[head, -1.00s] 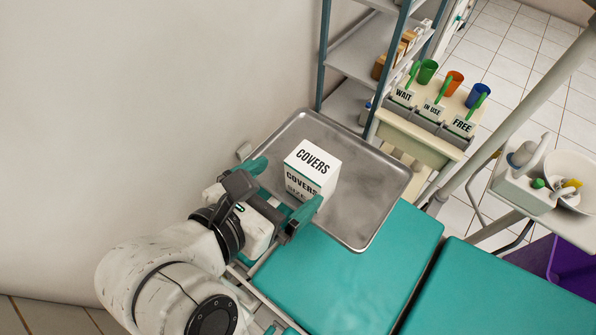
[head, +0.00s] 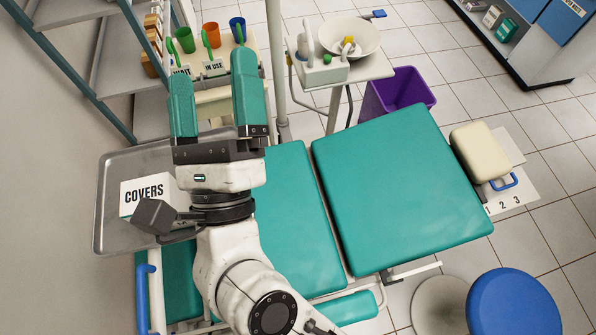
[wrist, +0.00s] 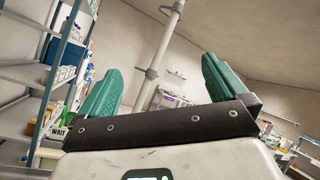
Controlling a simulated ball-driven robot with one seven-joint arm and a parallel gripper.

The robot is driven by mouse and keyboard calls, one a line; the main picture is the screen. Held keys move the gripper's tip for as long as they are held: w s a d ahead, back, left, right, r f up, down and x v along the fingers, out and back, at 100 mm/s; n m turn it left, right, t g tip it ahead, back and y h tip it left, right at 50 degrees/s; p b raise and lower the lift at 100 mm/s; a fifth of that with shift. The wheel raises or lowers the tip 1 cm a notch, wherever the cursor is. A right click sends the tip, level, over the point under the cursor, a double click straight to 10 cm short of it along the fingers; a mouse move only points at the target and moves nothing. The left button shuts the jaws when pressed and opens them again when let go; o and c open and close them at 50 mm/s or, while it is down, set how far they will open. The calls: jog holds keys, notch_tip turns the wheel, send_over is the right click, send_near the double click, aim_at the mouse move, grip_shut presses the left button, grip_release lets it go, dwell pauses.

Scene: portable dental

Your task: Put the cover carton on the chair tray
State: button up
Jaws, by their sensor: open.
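The white cover carton (head: 146,192), lettered COVERS, stands on the grey metal chair tray (head: 112,233) at the left of the head view. My wrist hides part of the carton's right side and of the tray. My gripper (head: 215,95) is open and empty, its two green fingers spread and pointing away, up the picture. It is above and to the right of the carton, apart from it. In the wrist view my gripper (wrist: 160,88) shows nothing between its fingers.
A teal dental chair (head: 395,195) fills the middle. A shelf rack (head: 85,75) stands at the upper left, beside a cart with coloured cups (head: 185,40). A basin unit (head: 350,65) and purple bin (head: 398,92) stand behind. A blue stool (head: 513,302) is at the lower right.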

jog(key=d+f+n+g+y, duration=0.3)
jog(key=d+f+n+g, duration=0.55)
jog(key=f+n, duration=0.55)
jog(key=d+f+n+g+y, duration=0.2)
jog(key=d+f+n+g, duration=0.6)
jog(key=f+n, duration=0.65)
jog(key=s+d+f+g+h, duration=0.3)
jog(key=s+d+f, duration=0.1)
jog(key=s+d, duration=0.5)
jog(key=s+d+f+m+g+h, duration=0.1)
jog(key=s+d+f+g+h, duration=0.3)
jog(key=s+d, duration=0.5)
jog(key=shift+d+f, duration=0.5)
jog(key=shift+d, duration=0.35)
jog(key=shift+c, duration=0.3)
